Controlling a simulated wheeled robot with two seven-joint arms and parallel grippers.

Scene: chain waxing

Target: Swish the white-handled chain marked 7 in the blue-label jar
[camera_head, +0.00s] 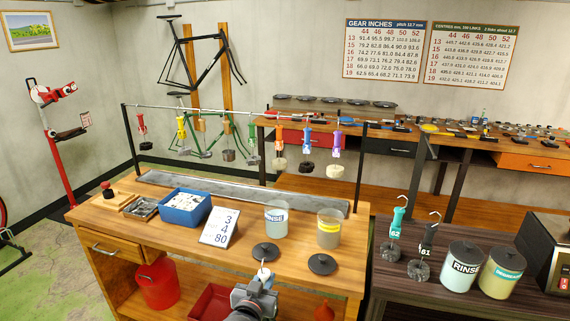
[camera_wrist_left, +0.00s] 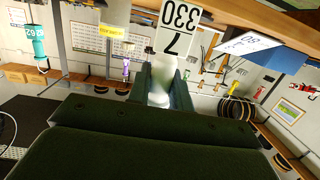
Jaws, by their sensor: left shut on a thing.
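My left gripper (camera_head: 261,283) is at the table's front edge, shut on a white handle (camera_head: 263,271). In the left wrist view the gripper (camera_wrist_left: 165,88) holds the white handle (camera_wrist_left: 159,92), with a white tag (camera_wrist_left: 176,30) reading 330 and 7 beside it. The chain itself is hidden. The open jar with a pale blue RINSE label (camera_head: 276,218) stands on the table beyond the gripper, apart from it. A jar with a yellow label (camera_head: 328,229) stands to its right. My right gripper is not in view.
Two dark lids (camera_head: 266,253) (camera_head: 322,264) lie in front of the jars. A number card (camera_head: 220,228) and blue bin (camera_head: 185,208) are left. Several chains hang from the rail (camera_head: 230,110) behind. Lidded jars (camera_head: 463,267) and two chains stand on the dark right table (camera_head: 432,297).

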